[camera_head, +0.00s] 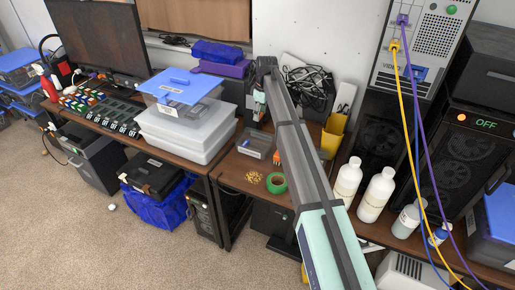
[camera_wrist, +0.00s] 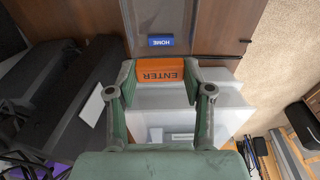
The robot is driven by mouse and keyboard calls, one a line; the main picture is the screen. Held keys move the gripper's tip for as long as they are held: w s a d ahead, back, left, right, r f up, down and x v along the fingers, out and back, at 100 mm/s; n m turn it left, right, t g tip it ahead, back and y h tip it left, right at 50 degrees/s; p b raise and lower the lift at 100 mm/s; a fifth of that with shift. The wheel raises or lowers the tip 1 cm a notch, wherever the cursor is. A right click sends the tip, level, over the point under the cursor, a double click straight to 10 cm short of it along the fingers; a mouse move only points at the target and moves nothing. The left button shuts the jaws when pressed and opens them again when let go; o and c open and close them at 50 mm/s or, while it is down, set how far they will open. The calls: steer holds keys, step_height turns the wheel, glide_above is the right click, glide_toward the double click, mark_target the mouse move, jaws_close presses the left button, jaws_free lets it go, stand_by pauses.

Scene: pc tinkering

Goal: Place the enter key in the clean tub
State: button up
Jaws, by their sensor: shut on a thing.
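My gripper (camera_wrist: 159,76) is shut on the orange enter key (camera_wrist: 160,78), with a finger on each side and its ENTER lettering facing the wrist camera. In the head view my gripper (camera_head: 259,106) hangs from the arm's far end, above the back of the desk; the key is too small to make out there. A clear grey tub (camera_head: 256,144) stands on the desk near it. In the wrist view a grey see-through tub (camera_wrist: 160,14) lies just beyond the key. A blue HOME key (camera_wrist: 160,42) shows at its near end; I cannot tell its exact resting place.
Stacked clear boxes (camera_head: 185,137) stand left of the tub. Green tape (camera_head: 277,183) and small brass pieces (camera_head: 253,177) lie in front. A yellow holder (camera_head: 332,137) and white bottles (camera_head: 376,195) stand to the right. My arm crosses the desk.

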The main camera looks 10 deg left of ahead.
step_height(320, 180, down, 19)
steer(key=p, duration=0.5)
steer(key=shift+r, duration=0.15)
steer(key=shift+f, duration=0.2)
steer(key=o, duration=0.7)
steer(key=shift+o, duration=0.2)
steer(key=shift+r, duration=0.1)
step_height(320, 180, up, 12)
steer(key=d+b, duration=0.1)
steer(key=b, duration=0.3)
steer(key=shift+s+d, duration=0.25)
steer(key=shift+s, duration=0.05)
steer(key=shift+r, duration=0.1)
